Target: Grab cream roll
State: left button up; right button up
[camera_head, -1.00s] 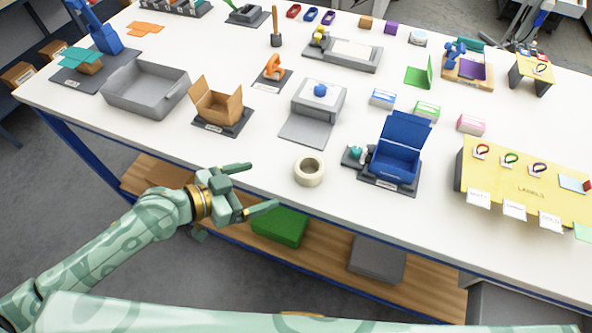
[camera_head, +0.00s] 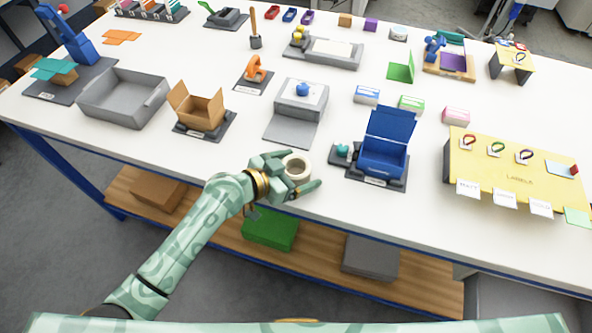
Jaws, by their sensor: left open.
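The cream roll (camera_head: 298,162) is a ring of cream tape lying near the front edge of the white table. My left gripper (camera_head: 301,170) is open at the roll, with one finger on its far left side and the other in front of it on the right. The fingers hide part of the roll's left and front sides. I cannot tell whether they touch it. My right gripper does not show.
A grey plate device (camera_head: 297,112) stands behind the roll, and an open blue box (camera_head: 384,155) stands to its right. An open cardboard box (camera_head: 201,108) and a grey tray (camera_head: 124,99) are on the left. A yellow label board (camera_head: 516,178) is at right.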

pick_arm(q)
jog(key=shift+a, duration=0.1)
jog(key=c, duration=1.1)
jog(key=shift+r, duration=0.1)
